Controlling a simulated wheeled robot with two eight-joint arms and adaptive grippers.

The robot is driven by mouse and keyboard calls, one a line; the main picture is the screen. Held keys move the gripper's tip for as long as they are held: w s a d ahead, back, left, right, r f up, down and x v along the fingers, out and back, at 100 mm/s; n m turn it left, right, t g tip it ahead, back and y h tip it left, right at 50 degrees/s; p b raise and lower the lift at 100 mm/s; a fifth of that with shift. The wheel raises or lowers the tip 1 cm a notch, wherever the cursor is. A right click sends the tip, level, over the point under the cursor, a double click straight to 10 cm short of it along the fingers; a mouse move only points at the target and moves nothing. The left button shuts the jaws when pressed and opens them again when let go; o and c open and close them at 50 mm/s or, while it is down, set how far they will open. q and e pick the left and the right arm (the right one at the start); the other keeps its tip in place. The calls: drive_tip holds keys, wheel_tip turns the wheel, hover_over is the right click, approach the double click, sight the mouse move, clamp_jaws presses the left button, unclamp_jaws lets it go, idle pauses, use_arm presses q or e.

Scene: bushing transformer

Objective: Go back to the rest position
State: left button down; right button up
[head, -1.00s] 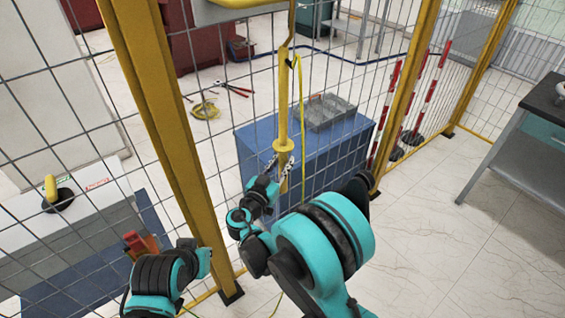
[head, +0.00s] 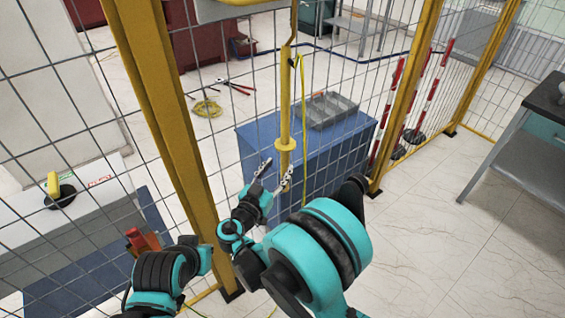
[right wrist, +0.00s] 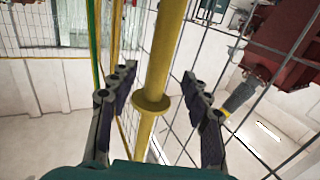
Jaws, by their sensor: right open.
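My right gripper (head: 274,175) is in front of the mesh fence in the head view, just below the collar of an upright yellow rod (head: 285,120). Its two fingers are spread and hold nothing. In the right wrist view the rod (right wrist: 164,50) and its round collar (right wrist: 151,103) stand between the spread fingers (right wrist: 158,82), with gaps on both sides. My left arm (head: 165,278) shows at the lower left of the head view, but its gripper cannot be made out.
A yellow post (head: 160,120) of the mesh fence stands close to my arms. Behind the fence are a blue cabinet (head: 262,150) with a grey tray (head: 327,108) and red-white poles (head: 388,118). A dark-topped table (head: 545,100) is at the right. The tiled floor between is clear.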

drive_tip(key=v, duration=0.3)
drive_tip(key=shift+s+a, duration=0.2)
drive_tip(key=shift+s, duration=0.05)
